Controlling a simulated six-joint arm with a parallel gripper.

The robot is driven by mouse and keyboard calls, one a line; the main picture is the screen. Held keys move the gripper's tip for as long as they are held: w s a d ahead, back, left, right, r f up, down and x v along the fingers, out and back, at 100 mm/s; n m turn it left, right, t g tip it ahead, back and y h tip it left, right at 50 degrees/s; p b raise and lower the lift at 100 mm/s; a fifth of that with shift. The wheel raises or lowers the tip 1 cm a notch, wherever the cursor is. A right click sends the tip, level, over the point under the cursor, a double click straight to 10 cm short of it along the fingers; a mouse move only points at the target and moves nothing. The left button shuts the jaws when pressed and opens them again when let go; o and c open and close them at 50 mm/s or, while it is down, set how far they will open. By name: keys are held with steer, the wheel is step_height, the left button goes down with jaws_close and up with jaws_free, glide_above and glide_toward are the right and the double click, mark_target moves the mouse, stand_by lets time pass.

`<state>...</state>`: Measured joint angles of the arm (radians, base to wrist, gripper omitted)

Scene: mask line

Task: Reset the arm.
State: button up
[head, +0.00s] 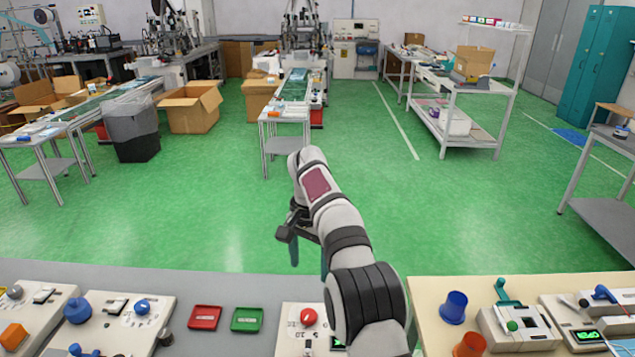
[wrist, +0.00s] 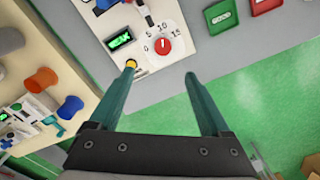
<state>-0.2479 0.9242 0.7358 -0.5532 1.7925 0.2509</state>
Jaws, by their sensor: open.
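My arm reaches up and forward over the workbench in the head view, with my gripper (head: 291,240) pointing down past the bench's far edge. In the wrist view my gripper (wrist: 160,75) shows two teal fingers spread wide apart, with nothing between them. Beyond the fingertips is a white panel with a red knob (wrist: 162,46), a number scale, a small green display (wrist: 120,40) and a yellow button (wrist: 131,63). In the head view the same red knob (head: 308,317) sits left of my arm, which hides part of the panel.
A red tray (head: 205,317) and a green tray (head: 247,319) lie left of the knob panel. A blue cup (head: 454,307) and an orange cup (head: 469,345) stand to the right, beside control boxes. Control panels fill the left. The green floor beyond the bench is clear nearby.

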steer(key=s+d+r+y, duration=0.1)
steer(key=s+d+r, duration=0.3)
steer(key=s, duration=0.4)
steer(key=s+d+r, duration=0.3)
steer(key=s+r, duration=0.2)
steer(key=s, duration=0.3)
steer(key=s+d+f, duration=0.1)
steer(key=s+f, duration=0.2)
steer(key=s, duration=0.8)
steer(key=s+d+f, duration=0.2)
steer(key=s+f, duration=0.2)
steer(key=s, duration=0.8)
steer(key=shift+s+n+y, duration=0.15)
steer(key=shift+n+y, duration=0.25)
